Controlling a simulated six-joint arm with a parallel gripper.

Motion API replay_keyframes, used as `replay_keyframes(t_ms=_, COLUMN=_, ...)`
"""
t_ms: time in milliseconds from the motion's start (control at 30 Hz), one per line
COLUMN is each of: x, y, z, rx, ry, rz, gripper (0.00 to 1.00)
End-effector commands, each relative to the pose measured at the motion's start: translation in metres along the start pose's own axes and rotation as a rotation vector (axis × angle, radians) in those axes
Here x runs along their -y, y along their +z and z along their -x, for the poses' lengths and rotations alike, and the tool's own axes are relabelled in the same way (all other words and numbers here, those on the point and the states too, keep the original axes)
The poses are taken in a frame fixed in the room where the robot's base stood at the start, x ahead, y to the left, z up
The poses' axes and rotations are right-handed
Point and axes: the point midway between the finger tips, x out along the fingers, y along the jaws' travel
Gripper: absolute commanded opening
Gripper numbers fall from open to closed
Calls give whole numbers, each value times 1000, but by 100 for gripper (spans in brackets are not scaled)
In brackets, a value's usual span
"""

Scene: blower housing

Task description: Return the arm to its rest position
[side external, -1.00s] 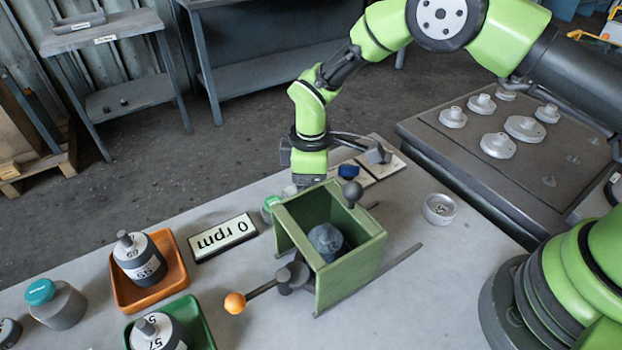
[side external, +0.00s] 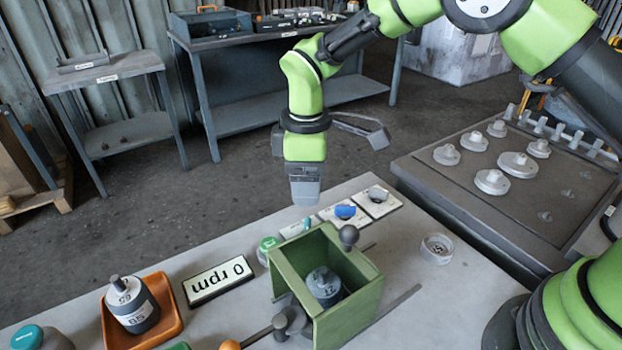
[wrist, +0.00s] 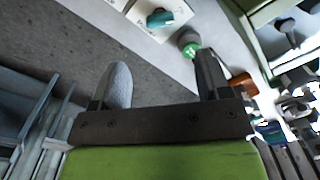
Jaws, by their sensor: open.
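My gripper (side external: 304,196) hangs above the far edge of the workbench, pointing down, behind the green blower housing. In the wrist view its two fingers (wrist: 160,85) stand wide apart with nothing between them. The green housing (side external: 345,309) is an open-topped box on the bench. A grey cylinder marked 12 (side external: 325,285) stands inside it. My gripper is clear of the housing and touches nothing that I can see.
An orange tray (side external: 165,325) holds a grey weight (side external: 131,303). A plate with several grey discs (side external: 480,185) stands at right. A lever with an orange knob is in front.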

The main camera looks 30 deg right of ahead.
Motion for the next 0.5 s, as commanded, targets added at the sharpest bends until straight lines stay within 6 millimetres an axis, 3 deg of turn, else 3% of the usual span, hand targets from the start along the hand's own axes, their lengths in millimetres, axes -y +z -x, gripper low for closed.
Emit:
replay_keyframes(t_ms=167, x=-3, y=9, z=29, rx=-41, ry=14, rz=-77, gripper=70)
replay_keyframes(t_ms=267, x=-4, y=24, z=65, rx=-96, ry=28, rz=-187, gripper=70)
replay_keyframes(t_ms=500, x=13, y=84, z=149, rx=-259, ry=52, rz=-510, gripper=70)
